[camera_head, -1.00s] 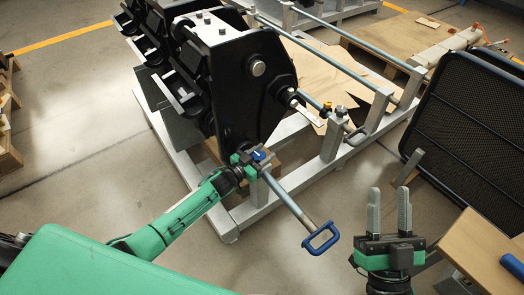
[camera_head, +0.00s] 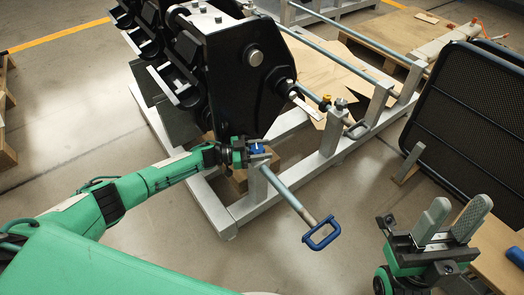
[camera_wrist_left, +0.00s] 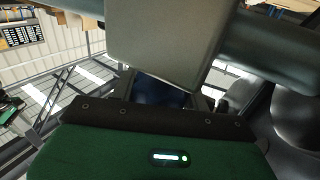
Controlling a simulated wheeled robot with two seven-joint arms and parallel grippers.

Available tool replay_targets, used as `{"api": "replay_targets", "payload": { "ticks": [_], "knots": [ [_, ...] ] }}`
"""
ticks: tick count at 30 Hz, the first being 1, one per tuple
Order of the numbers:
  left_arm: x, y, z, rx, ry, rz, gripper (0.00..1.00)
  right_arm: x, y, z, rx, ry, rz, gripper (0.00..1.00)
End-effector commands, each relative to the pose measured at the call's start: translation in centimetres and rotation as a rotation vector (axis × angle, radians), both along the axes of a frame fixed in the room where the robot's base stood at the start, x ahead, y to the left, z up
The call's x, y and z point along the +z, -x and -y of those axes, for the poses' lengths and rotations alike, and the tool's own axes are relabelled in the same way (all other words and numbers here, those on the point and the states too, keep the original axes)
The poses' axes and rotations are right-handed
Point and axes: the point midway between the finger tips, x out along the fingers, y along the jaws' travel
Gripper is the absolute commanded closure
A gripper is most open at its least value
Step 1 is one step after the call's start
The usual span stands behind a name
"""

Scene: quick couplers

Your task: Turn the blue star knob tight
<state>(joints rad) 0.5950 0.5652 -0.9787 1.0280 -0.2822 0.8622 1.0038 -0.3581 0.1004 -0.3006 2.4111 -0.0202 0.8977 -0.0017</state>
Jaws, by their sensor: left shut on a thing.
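The blue star knob (camera_head: 257,148) sits at the top of a grey post on the frame, beside a rod. My left gripper (camera_head: 259,157) is at the post top and shut on the knob, which its fingers partly hide. In the left wrist view a dark blue surface (camera_wrist_left: 160,92) shows between the gripper parts; most of it is hidden. I cannot tell how tight the knob is. My right gripper (camera_head: 460,207) is open and empty at the lower right, well away from the knob.
A rod with a blue loop handle (camera_head: 321,234) sticks out towards me near the knob. The black machine block (camera_head: 228,75) stands just behind my left gripper. A dark mesh panel (camera_head: 470,110) stands at the right. Bare floor lies in front of the frame.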

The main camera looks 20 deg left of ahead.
Motion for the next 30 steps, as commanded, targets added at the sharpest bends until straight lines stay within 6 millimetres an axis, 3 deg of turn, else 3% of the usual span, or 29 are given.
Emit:
{"api": "replay_targets", "payload": {
  "ticks": [18, 19, 22, 30],
  "knots": [
    [0.10, -0.02, 0.02, -0.030, 0.001, 0.001, 0.77, 0.18, 0.12, 0.05, 0.000, -0.003, 0.019, 0.60],
    [0.10, -0.03, 0.03, -0.030, 0.001, 0.001, 0.50, 0.18, 0.12, 0.05, 0.000, -0.003, 0.019, 0.60],
    [0.09, -0.01, 0.04, -0.030, 0.001, 0.001, 0.32, 0.18, 0.11, 0.04, 0.000, -0.003, 0.019, 0.60],
    [0.05, 0.02, 0.07, -0.031, 0.001, 0.000, 0.32, 0.18, 0.11, 0.03, 0.000, -0.003, 0.019, 0.60]
  ]
}}
